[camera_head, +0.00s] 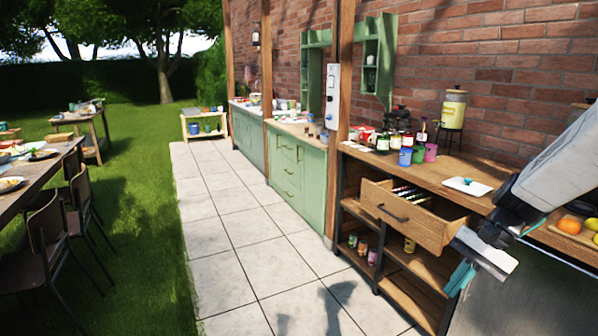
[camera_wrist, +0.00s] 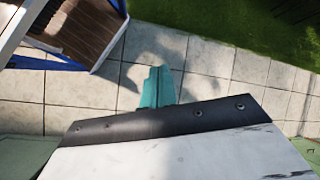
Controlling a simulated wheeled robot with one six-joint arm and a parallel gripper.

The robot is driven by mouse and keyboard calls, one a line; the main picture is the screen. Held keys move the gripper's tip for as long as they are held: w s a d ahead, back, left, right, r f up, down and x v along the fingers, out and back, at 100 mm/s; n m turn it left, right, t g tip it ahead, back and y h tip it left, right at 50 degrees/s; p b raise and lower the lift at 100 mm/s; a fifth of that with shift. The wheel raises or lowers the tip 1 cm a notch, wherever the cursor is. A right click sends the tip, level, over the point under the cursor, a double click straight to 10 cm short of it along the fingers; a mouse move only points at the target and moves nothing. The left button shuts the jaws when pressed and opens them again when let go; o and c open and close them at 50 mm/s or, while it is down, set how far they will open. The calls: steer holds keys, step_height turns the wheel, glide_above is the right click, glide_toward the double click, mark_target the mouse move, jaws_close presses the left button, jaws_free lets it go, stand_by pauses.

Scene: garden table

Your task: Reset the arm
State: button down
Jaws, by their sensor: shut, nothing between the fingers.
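My gripper (camera_head: 459,280) is at the lower right of the head view, at the end of my white and dark arm. It is in front of the wooden workbench, close to its open drawer (camera_head: 405,222). I cannot tell from this view whether it touches the bench. In the wrist view its teal fingers (camera_wrist: 158,86) are together and hold nothing, with pale paving below them.
The wooden workbench (camera_head: 455,172) carries cups, bottles and a small white tray (camera_head: 468,186). Oranges (camera_head: 569,224) lie at the far right. Green cabinets (camera_head: 297,178) line the wall. The paved path (camera_head: 235,220) is clear. Dark chairs (camera_head: 48,240) stand at the left.

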steer(key=s+a+r+n+t+h, duration=0.1)
steer(key=s+r+n+h, duration=0.1)
steer(key=s, duration=0.5)
steer(key=s+a+r+n+t+h, duration=0.1)
steer(key=s+a+r+n+h, duration=0.1)
steer(key=s, duration=0.5)
steer(key=s+a+r+n+t+h, duration=0.1)
steer(key=s+r+n+h, duration=0.1)
steer(key=s+r, duration=0.3)
steer(key=shift+s+a+r+n, duration=0.4)
steer(key=shift+s+n, duration=0.4)
steer(key=shift+s, duration=0.15)
